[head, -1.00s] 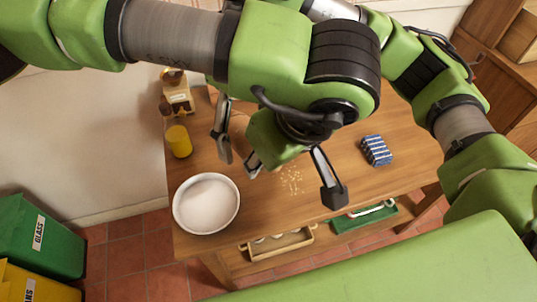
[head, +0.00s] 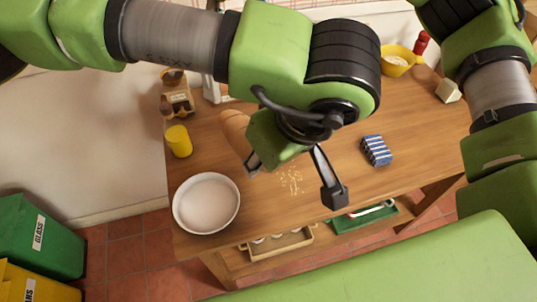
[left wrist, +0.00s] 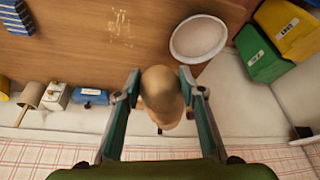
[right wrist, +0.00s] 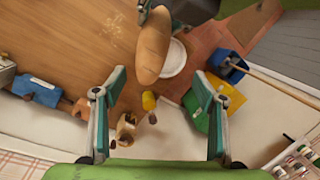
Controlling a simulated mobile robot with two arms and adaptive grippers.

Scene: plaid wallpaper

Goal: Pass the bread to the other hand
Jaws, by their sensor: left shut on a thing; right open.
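A long brown loaf of bread (head: 235,128) is in my left gripper (head: 291,180). My arm hides part of the loaf in the head view. In the left wrist view the bread (left wrist: 161,92) shows end-on between the fingers, which are shut on it. My right gripper (right wrist: 154,85) is open and empty. The right wrist view shows the bread (right wrist: 153,48) ahead of its fingers, apart from them, with my left gripper holding the loaf's far part. The head view does not show the right gripper's fingers.
The wooden table (head: 300,222) holds a white bowl (head: 207,203), a yellow cylinder (head: 179,141), a blue striped pack (head: 376,150) and scattered crumbs (head: 291,180). A yellow bowl (head: 397,61) stands at the back right. Green (head: 38,235) and yellow bins stand on the floor at left.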

